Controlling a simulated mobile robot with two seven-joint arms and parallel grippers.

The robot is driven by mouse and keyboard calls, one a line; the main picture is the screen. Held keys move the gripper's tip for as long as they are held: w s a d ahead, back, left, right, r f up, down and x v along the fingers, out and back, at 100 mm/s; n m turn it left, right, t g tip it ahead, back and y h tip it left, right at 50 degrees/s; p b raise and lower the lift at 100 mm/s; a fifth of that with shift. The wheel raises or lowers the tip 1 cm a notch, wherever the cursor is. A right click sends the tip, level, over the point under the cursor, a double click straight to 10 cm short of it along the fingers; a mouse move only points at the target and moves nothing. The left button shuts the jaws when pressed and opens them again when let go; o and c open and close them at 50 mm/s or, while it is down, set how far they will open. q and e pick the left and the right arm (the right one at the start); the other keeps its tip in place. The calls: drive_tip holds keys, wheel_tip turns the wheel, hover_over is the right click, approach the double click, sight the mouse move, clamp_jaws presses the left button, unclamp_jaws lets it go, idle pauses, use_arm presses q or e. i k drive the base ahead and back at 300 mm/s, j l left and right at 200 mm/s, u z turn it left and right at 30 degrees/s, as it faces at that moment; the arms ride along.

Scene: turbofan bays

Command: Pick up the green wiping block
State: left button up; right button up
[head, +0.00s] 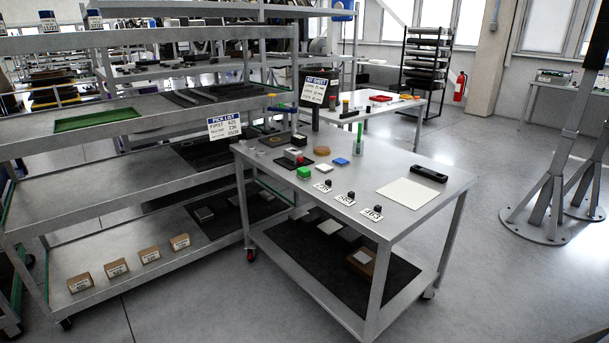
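A green wiping block (304,173) sits on the grey top of the wheeled work table (345,222). It lies near the table's front left edge, behind a row of small black knobs with white number cards. Neither of my grippers shows in the head view.
Near the block are a black tray with a red item (293,157), a white piece (321,169), a blue piece (340,163) and a cup with a green handle (358,148). A white sheet (407,193) and black device (429,174) lie right.

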sight(304, 173)
drive_tip(key=z, duration=0.4)
drive_tip(key=i+j+z, duration=0.25)
drive_tip(key=z, duration=0.15)
drive_tip(key=i+j+z, duration=0.2)
drive_tip(key=j+z, duration=0.2)
drive_tip(key=i+j+z, duration=0.1)
drive_tip(key=j, duration=0.2)
drive_tip(key=i+j+z, duration=0.1)
drive_tip(key=j, duration=0.2)
drive_tip(key=i+j+z, duration=0.1)
drive_tip(key=j, duration=0.2)
drive_tip(key=i+j, duration=0.1)
drive_tip(key=j, duration=0.2)
drive_tip(key=i+j, duration=0.1)
drive_tip(key=j, duration=0.55)
drive_tip(key=i+z, duration=0.05)
drive_tip(key=i, duration=0.05)
